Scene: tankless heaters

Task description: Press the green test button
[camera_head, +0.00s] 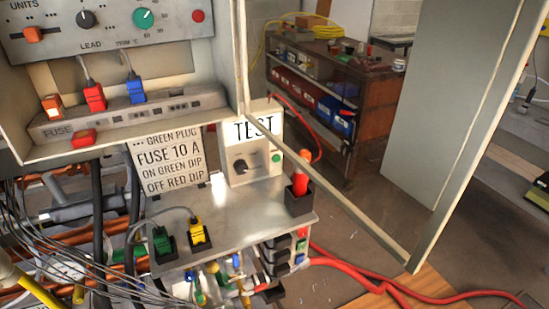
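The TEST box (254,135) is a pale panel standing at the back of a metal shelf. The small round green test button (276,158) is on the right of its face, with a black knob (240,166) to its left. The button's face is in plain view; whether it is pressed in cannot be told. Neither of my grippers shows in the head view.
A red probe (302,172) stands in a black holder (299,198) right of the button. An open door (425,230) extends to the right. Green (162,241) and yellow (196,231) plugs sit on the shelf (225,210). Wires and pipes crowd the lower left.

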